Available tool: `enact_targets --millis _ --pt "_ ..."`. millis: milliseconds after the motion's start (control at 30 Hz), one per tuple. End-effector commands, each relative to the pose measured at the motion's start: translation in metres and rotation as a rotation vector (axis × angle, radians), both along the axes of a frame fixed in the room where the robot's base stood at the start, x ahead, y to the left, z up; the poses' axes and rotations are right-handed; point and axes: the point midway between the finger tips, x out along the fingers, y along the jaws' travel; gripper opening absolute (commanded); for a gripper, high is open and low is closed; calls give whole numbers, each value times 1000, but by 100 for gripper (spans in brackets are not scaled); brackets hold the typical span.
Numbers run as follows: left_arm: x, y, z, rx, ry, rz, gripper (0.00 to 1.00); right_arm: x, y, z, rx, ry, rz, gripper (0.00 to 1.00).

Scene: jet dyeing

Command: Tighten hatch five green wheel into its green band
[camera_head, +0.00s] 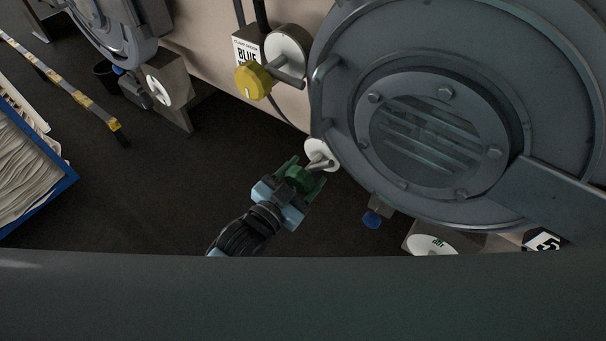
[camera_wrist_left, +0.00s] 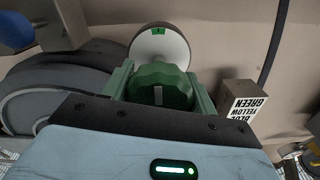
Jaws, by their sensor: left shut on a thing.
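The green wheel (camera_head: 298,179) sits on a shaft in front of a white round dial (camera_head: 318,150), at the lower left rim of the big grey hatch (camera_head: 440,110). A "5" label (camera_head: 543,240) shows at lower right. My left gripper (camera_head: 304,177) is shut on the green wheel, one green finger on each side. In the left wrist view, the wheel (camera_wrist_left: 158,82) has a pale mark on its face. Behind it the dial (camera_wrist_left: 174,44) shows a small green band (camera_wrist_left: 158,31) at its top. The wheel hides the dial's lower part. My right gripper is not in view.
A yellow wheel (camera_head: 252,81) on its own dial, beside a "BLUE" sign (camera_head: 246,52), is at upper left. A blue knob (camera_head: 372,219) is below the hatch. A blue-edged bin of cloth (camera_head: 40,180) stands far left. Dark floor between is clear.

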Motion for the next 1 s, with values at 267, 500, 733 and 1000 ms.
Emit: enact_targets --millis 267,500,733,1000 --pt "0 0 1 -1 -2 -1 72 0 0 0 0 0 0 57" --pt "0 0 0 0 -1 0 80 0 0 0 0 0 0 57" --pt "-7 5 -2 1 2 1 80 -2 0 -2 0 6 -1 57" --pt "-40 29 -3 2 4 0 80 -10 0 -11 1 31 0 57"
